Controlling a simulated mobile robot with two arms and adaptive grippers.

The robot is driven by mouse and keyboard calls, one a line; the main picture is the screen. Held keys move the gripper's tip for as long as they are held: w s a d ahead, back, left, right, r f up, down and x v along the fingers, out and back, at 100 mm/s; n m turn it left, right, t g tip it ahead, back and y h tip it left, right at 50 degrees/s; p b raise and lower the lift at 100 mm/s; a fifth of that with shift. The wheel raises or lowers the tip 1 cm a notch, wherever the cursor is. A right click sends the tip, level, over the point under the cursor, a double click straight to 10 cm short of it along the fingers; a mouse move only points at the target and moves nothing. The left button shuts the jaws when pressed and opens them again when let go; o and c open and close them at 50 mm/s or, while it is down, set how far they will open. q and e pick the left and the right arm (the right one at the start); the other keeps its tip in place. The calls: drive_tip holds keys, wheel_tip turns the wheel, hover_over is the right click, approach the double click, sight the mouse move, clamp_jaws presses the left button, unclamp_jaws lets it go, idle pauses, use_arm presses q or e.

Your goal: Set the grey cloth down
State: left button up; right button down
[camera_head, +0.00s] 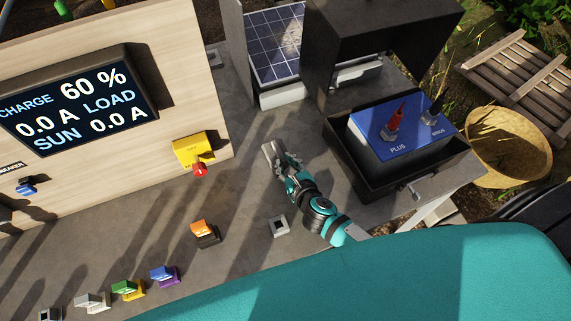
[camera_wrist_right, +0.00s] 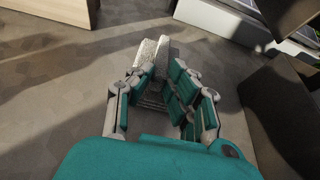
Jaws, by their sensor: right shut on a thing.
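My right gripper (camera_head: 284,163) reaches over the grey table (camera_head: 235,215), between the yellow switch box and the black battery box. It is shut on the grey cloth (camera_head: 269,154), a small pale piece sticking out past the fingertips. In the right wrist view the cloth (camera_wrist_right: 149,53) shows between and beyond the teal fingers of the gripper (camera_wrist_right: 163,85), close over the tabletop. I cannot tell whether the cloth touches the table. The fingers hide part of it. My left gripper is not in view.
A yellow switch box (camera_head: 194,149) with a red knob stands left. A solar panel (camera_head: 274,45) stands behind. An open black box (camera_head: 365,190) holds a blue-topped battery (camera_head: 405,128) at right. Colored connectors (camera_head: 127,289) line the front left. Bare tabletop surrounds the gripper.

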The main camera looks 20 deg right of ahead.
drive_tip(key=shift+f, duration=0.2)
drive_tip(key=shift+f, duration=0.15)
drive_tip(key=c, duration=1.3)
unclamp_jaws()
drive_tip(key=shift+o, duration=0.2)
drive_tip(key=shift+r, duration=0.3)
drive_tip(key=v, duration=0.5)
drive_tip(key=b+v, duration=0.1)
drive_tip(key=v, duration=0.4)
drive_tip(key=shift+s+f, duration=0.1)
drive_tip(key=shift+s, duration=0.3)
drive_tip(key=shift+s+r, duration=0.35)
drive_tip(key=shift+s, duration=0.25)
